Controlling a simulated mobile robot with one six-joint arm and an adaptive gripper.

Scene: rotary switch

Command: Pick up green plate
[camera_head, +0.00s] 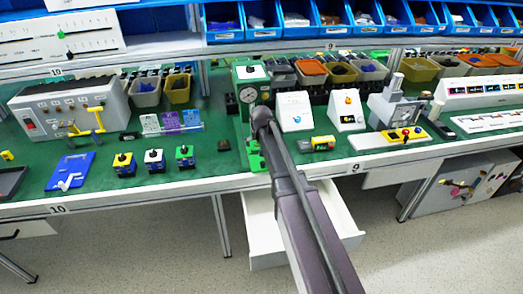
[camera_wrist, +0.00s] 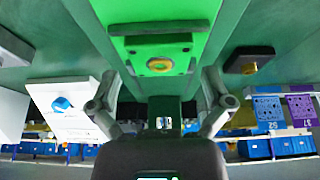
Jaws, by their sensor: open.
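A row of three small upright plates stands on the green bench in the head view: a pale one (camera_head: 150,124), whose tint I cannot tell for sure, a purple one (camera_head: 170,121) and a bluish-grey one (camera_head: 191,118). In the wrist view a blue plate (camera_wrist: 267,112) and a purple plate (camera_wrist: 300,110) show at the right, away from my fingers. My gripper (camera_wrist: 161,90) is open, its fingers wide apart on either side of a green upright device (camera_wrist: 160,18) with a yellow ring. In the head view my arm ends in front of this device (camera_head: 253,96), hiding part of it.
White boxes with knobs (camera_head: 293,110) stand right of the green device. Several switch cubes (camera_head: 154,161) and a blue tray with a crank (camera_head: 70,172) stand to the left. Bins (camera_head: 370,71) line the back. An open white drawer (camera_head: 345,218) juts out below the bench.

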